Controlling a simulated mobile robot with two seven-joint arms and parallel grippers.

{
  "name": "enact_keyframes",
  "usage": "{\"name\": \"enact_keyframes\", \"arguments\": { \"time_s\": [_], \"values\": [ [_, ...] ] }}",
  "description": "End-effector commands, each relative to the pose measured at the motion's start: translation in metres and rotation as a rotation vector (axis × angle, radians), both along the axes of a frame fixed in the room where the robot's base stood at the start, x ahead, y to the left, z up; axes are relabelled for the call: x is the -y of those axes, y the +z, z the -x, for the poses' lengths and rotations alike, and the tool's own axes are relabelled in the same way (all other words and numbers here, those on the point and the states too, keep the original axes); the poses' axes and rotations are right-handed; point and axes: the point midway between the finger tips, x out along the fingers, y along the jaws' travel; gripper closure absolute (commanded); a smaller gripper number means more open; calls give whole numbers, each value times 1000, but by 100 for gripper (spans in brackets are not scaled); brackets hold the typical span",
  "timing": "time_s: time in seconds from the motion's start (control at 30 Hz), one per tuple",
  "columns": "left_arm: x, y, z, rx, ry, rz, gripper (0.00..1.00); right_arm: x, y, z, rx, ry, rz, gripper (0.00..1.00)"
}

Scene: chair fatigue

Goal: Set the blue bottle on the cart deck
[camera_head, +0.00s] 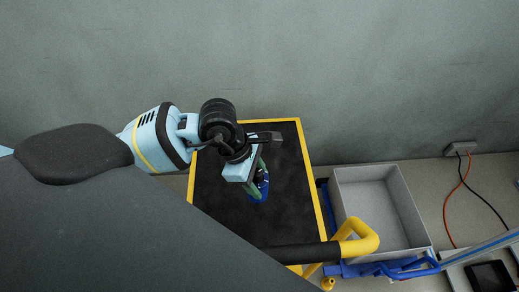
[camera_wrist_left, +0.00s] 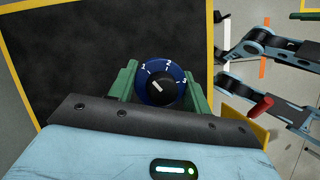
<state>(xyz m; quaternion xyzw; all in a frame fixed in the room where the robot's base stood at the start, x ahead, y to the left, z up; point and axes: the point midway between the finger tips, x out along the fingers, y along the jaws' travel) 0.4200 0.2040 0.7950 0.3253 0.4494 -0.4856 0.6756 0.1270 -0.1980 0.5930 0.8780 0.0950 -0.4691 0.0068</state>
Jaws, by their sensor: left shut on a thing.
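The blue bottle (camera_head: 262,188) is between the green fingers of my left gripper (camera_head: 257,177), which is shut on it. The gripper is over the black cart deck (camera_head: 285,220) with its yellow rim. I cannot tell whether the bottle's base touches the deck. In the left wrist view, the bottle's top (camera_wrist_left: 162,83) shows as a blue ring with white numbers around a black cap, between the two green fingers. The deck (camera_wrist_left: 70,50) lies below it there. My right gripper is not in view.
A grey open bin (camera_head: 378,205) on a blue frame stands right of the cart. The cart's handle (camera_head: 360,240), black with a yellow end, crosses near the front right. A socket with cables (camera_head: 461,148) is at the wall. The deck around the bottle looks bare.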

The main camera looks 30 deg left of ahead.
Motion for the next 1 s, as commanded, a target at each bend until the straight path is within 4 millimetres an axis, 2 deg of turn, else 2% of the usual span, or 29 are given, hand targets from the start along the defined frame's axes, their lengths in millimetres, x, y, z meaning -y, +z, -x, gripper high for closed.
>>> {"name": "enact_keyframes", "arguments": {
  "time_s": [0.1, 0.3, 0.63, 1.0],
  "values": [
    [-3, -1, -9, 1, 182, 2, 89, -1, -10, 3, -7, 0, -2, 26],
    [-8, 4, -19, 1, 389, 1, 89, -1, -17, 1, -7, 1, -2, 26],
    [-10, 4, -22, -1, 459, 2, 89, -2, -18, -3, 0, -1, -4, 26],
    [-10, -50, -22, -4, 457, 2, 89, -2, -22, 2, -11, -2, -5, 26]
  ]
}}
